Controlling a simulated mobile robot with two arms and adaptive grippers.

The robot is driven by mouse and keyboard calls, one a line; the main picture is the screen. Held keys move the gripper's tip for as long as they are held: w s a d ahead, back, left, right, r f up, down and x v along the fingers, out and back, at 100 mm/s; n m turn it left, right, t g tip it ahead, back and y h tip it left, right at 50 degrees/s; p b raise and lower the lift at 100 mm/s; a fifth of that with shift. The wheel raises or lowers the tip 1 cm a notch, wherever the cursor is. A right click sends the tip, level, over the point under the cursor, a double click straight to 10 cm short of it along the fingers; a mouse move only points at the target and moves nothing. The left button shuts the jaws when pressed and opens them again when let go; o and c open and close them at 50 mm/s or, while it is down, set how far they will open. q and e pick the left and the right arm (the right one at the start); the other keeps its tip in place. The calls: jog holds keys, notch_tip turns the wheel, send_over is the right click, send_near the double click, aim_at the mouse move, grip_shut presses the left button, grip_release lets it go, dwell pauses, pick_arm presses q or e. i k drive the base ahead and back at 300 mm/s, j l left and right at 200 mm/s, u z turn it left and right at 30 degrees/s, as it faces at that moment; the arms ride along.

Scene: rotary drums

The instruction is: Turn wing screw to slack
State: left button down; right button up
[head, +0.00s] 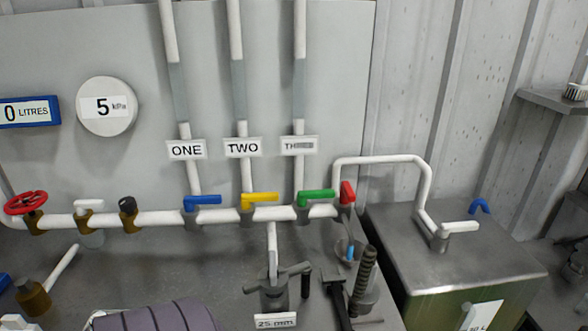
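A dark grey metal fitting with two arms spread like wings (276,278) stands on the grey bench at the lower middle. It looks like the wing screw, but I cannot be sure. It sits below the white pipe that drops from the manifold, just above a "25 mm" label (276,321). Whether it is tight or slack cannot be told. Neither of my grippers shows in the head view.
A white manifold pipe (160,217) carries a red wheel (26,203) and blue (202,200), yellow (260,198), green (316,197) and red (347,192) handles. A threaded rod (364,271) stands right of the fitting. A metal tank (455,262) stands right; a purple ribbed object (160,317) lies lower left.

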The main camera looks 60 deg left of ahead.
aim_at(273, 272)
jog(key=u, duration=1.85)
